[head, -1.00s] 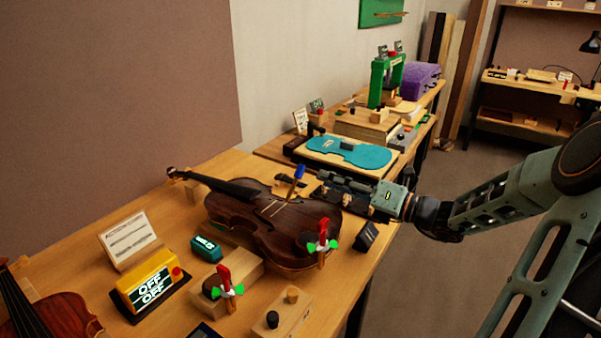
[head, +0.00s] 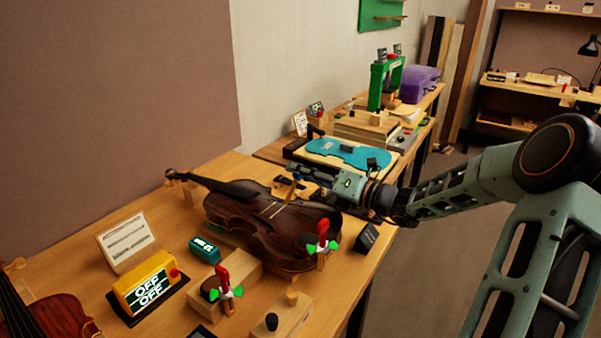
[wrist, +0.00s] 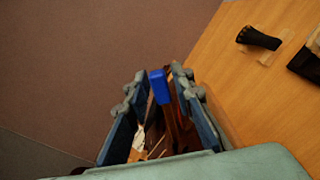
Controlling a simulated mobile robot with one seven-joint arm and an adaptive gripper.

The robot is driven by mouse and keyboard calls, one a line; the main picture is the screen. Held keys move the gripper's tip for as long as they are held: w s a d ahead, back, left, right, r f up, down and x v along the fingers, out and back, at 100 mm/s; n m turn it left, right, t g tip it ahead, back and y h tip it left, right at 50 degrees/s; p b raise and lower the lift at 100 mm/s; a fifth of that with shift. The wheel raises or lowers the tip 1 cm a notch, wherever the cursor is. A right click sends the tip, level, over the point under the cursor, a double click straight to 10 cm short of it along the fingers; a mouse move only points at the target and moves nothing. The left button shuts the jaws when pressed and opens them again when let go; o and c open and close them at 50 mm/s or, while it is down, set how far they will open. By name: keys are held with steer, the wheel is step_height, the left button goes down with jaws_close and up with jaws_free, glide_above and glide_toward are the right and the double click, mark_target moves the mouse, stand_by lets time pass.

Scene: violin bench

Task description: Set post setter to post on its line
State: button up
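The post setter, with a blue handle (head: 297,178), stands tilted over the body of the dark brown violin (head: 262,229), beside its strings. Its lower end is too small to make out. My gripper (head: 293,169) reaches in from the right, and its fingers are at the handle, covering part of it. In the wrist view the blue handle (wrist: 159,87) lies between the two fingertips, with narrow gaps beside it. The fingers look open around it. The post and its line are not visible.
A yellow OFF box (head: 149,287) and a sign (head: 126,242) are at the left. A teal violin-shaped plate (head: 348,153) lies behind my gripper.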

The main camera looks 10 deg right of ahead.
jaws_close()
steer(key=shift+s+a+r+n+p, duration=0.15)
steer(key=shift+r+n+p, duration=0.15)
steer(key=shift+p, duration=0.15)
steer(key=shift+s+a+r+n+p, duration=0.2)
steer(key=shift+s+a+n+p, duration=0.2)
steer(key=shift+n, duration=0.4)
steer(key=shift+d, duration=0.1)
steer(key=shift+o, duration=1.8)
jaws_free()
steer(key=shift+w, duration=0.1)
